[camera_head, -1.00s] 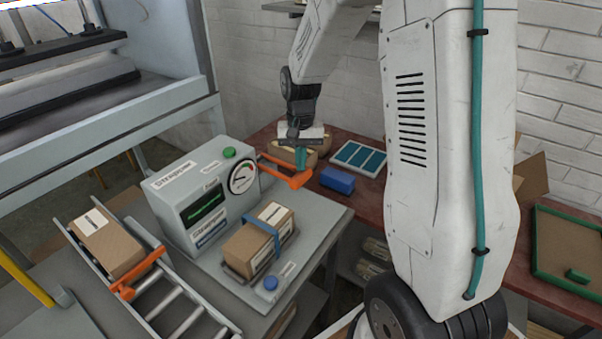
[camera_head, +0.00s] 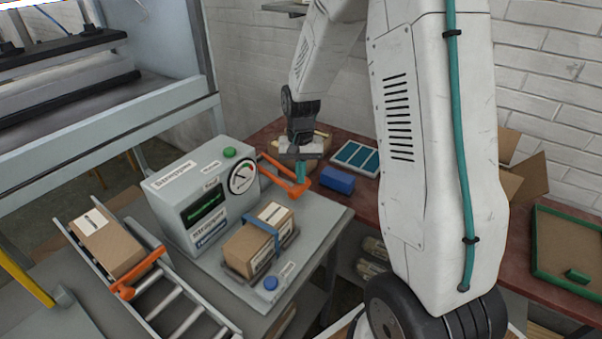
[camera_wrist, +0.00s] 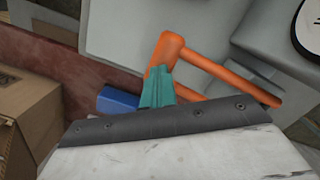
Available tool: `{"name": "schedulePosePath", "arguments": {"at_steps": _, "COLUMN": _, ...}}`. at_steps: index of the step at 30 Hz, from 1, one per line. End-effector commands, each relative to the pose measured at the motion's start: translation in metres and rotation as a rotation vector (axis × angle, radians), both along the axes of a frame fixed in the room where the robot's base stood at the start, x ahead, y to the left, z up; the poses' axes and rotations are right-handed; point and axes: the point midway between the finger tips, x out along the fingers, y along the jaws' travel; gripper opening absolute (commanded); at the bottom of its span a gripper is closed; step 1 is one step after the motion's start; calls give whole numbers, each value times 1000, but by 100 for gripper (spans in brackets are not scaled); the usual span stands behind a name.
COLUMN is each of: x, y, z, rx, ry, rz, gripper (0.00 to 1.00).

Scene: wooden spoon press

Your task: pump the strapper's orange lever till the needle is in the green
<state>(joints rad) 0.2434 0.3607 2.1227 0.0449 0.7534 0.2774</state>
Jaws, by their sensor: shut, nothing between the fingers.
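The grey strapper (camera_head: 205,200) stands on a metal table with a round gauge (camera_head: 242,178) on its front. The gauge needle is too small to read surely. Its orange lever (camera_head: 284,180) sticks out to the right, with a crosswise handle at the end; the lever (camera_wrist: 225,72) also shows in the wrist view. My gripper (camera_head: 301,171) is shut and empty, its teal fingertips pointing down at the lever's handle. In the wrist view the fingertips (camera_wrist: 157,87) overlap the near end of the handle; I cannot tell whether they touch it.
A strapped carton (camera_head: 258,240) sits in front of the strapper, near a blue button (camera_head: 270,283). Another carton (camera_head: 108,242) is on the roller track at left. A blue block (camera_head: 337,180) and a tray with teal panels (camera_head: 355,157) lie on the red bench behind the lever.

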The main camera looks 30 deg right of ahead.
Motion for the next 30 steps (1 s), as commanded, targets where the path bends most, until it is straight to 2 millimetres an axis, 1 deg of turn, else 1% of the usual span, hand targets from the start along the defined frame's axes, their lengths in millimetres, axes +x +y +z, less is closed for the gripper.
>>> {"name": "schedulePosePath", "arguments": {"at_steps": 2, "x": 1, "y": -1, "z": 0, "rx": 1, "ry": 1, "rz": 0, "gripper": 0}}
{"name": "schedulePosePath", "arguments": {"at_steps": 10, "x": 25, "y": -16, "z": 10, "rx": 0, "ry": 0, "rz": -1, "gripper": 0}}
{"name": "schedulePosePath", "arguments": {"at_steps": 17, "x": 25, "y": -16, "z": 10, "rx": 0, "ry": 1, "rz": 0, "gripper": 0}}
{"name": "schedulePosePath", "arguments": {"at_steps": 20, "x": 26, "y": -16, "z": 13, "rx": 0, "ry": 0, "rz": 0, "gripper": 0}}
{"name": "schedulePosePath", "arguments": {"at_steps": 23, "x": 27, "y": -17, "z": 25, "rx": -1, "ry": -1, "rz": 0, "gripper": 0}}
{"name": "schedulePosePath", "arguments": {"at_steps": 30, "x": 31, "y": -19, "z": 66, "rx": -2, "ry": -3, "rz": 0, "gripper": 0}}
